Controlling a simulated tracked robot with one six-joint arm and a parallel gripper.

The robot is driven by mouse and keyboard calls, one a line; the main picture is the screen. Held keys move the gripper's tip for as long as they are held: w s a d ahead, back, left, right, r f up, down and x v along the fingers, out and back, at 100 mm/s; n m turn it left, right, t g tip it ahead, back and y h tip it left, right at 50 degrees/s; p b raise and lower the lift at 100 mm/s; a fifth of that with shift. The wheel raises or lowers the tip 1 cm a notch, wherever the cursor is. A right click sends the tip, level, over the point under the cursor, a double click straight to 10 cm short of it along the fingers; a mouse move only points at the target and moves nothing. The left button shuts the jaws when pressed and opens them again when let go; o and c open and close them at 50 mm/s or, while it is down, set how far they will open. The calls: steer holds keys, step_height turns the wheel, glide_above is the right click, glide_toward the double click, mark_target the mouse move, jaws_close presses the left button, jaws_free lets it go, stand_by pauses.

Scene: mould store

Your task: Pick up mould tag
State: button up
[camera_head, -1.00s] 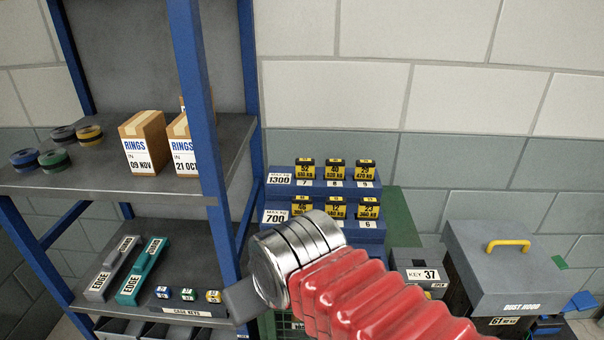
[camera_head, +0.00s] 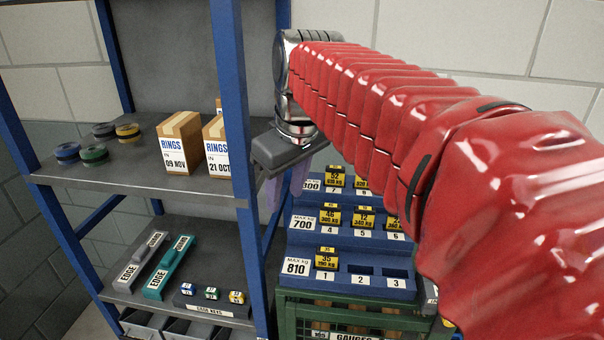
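Yellow mould tags stand on a blue stepped rack (camera_head: 300,252): a tag marked 35 (camera_head: 326,259) in slot 1 of the bottom step, tags marked 46 (camera_head: 330,217) and 12 (camera_head: 363,220) on the middle step, and a tag marked 52 (camera_head: 335,177) on the top step. Slots 2 and 3 of the bottom step are empty. My gripper (camera_head: 287,186) points down at the rack's upper left, by the shelf post. Its two pale purple fingers are apart with nothing visible between them. My red arm hides the rack's upper right.
Blue-framed shelving (camera_head: 234,120) stands close left of my gripper. It carries ring boxes (camera_head: 181,143), coloured rings (camera_head: 95,153), edge tools (camera_head: 168,267) and a case key holder (camera_head: 212,306). A green mesh cabinet (camera_head: 290,310) supports the rack. The wall is behind.

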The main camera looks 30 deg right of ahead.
steer(key=w+d+r+n+g, duration=0.1)
steer(key=w+d+r+n, duration=0.15)
steer(key=w+d, duration=0.25)
steer(key=w+d+r+n, duration=0.1)
steer(key=w+d+r, duration=0.2)
steer(key=w+d, duration=0.2)
steer(key=n+g+y, duration=0.1)
steer(key=n+g, duration=0.1)
steer(key=n, duration=0.1)
glide_above(334, 166)
steer(key=s, duration=0.1)
steer(key=shift+s+d+f+n+y, duration=0.15)
steer(key=shift+d+f+n+y, duration=0.2)
steer(key=shift+d+f, duration=0.3)
steer(key=shift+d+r, duration=0.1)
steer(key=shift+f, duration=0.2)
steer(key=shift+w+a+f, duration=0.1)
steer(key=shift+a+f, duration=0.05)
steer(key=shift+f, duration=1.2)
steer(key=shift+w+a+f, duration=0.15)
steer(key=shift+a+f, duration=0.05)
steer(key=shift+f, duration=1.15)
steer(key=shift+w+a+f, duration=0.1)
steer(key=shift+a+f, duration=0.05)
steer(key=shift+f, duration=1.2)
